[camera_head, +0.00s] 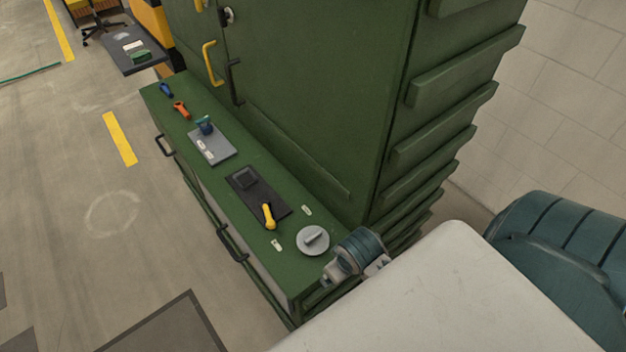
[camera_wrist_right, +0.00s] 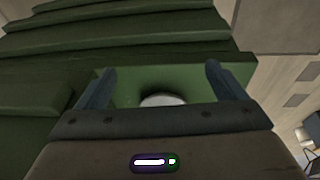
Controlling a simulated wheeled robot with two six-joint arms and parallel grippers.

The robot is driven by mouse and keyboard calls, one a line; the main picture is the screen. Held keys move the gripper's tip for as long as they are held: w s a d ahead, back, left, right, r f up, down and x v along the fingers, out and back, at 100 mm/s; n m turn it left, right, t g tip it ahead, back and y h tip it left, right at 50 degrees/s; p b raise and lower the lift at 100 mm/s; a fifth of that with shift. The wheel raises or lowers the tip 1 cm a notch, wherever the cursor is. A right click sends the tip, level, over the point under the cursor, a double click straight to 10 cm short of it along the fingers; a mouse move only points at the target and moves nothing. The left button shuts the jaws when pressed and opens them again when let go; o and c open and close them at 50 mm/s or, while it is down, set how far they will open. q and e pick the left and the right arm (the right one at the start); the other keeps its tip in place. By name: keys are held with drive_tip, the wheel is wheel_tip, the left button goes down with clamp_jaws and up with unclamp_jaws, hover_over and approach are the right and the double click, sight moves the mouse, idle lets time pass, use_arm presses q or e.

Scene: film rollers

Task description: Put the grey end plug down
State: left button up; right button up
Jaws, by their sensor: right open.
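The grey end plug (camera_head: 313,239) is a round disc with a raised bar on top. It lies at the near right end of the green ledge (camera_head: 240,195). In the right wrist view part of a pale disc, which looks like the plug (camera_wrist_right: 162,100), shows between the fingers; the gripper body hides the rest. My right gripper (camera_wrist_right: 162,75) is open, with its fingers apart on either side of the disc and nothing visibly clamped. In the head view my right wrist is just right of the plug. My left gripper is not in view.
Along the ledge are a black mat (camera_head: 278,204) with a yellow-handled tool (camera_head: 268,214), a grey plate (camera_head: 220,152) with a blue-green item (camera_head: 205,125), and orange (camera_head: 181,110) and blue (camera_head: 166,90) tools. The tall green cabinet (camera_head: 300,80) rises behind. Small pale labels flank the plug.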

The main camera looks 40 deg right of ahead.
drive_tip(key=w+r, duration=0.3)
drive_tip(key=r, duration=0.2)
drive_tip(key=g, duration=0.3)
hover_over(314, 237)
drive_tip(key=shift+s+a+f+y+b, duration=0.2)
drive_tip(key=shift+f+b, duration=0.15)
drive_tip(key=shift+b, duration=0.2)
drive_tip(key=shift+s+a+f+y+b, duration=0.1)
drive_tip(key=shift+s+f+y+b, duration=0.15)
drive_tip(key=shift+b, duration=0.3)
drive_tip(key=shift+w+f+p, duration=0.15)
drive_tip(key=shift+f+p, duration=0.45)
drive_tip(key=shift+f, duration=0.35)
drive_tip(key=shift+w+d+f+p, duration=0.1)
drive_tip(key=shift+d+f+p, duration=0.05)
drive_tip(key=shift+f+p, duration=0.4)
wheel_tip(314, 237, down, 4)
drive_tip(key=shift+w+d+r+p, duration=0.15)
drive_tip(key=shift+r+p, duration=0.1)
drive_tip(key=shift+p, duration=0.45)
drive_tip(key=shift+f, duration=0.5)
drive_tip(key=c, duration=0.7)
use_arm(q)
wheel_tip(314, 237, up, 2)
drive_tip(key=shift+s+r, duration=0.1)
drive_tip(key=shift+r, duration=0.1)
use_arm(e)
drive_tip(key=shift+c, duration=0.2)
drive_tip(key=shift+r, duration=0.1)
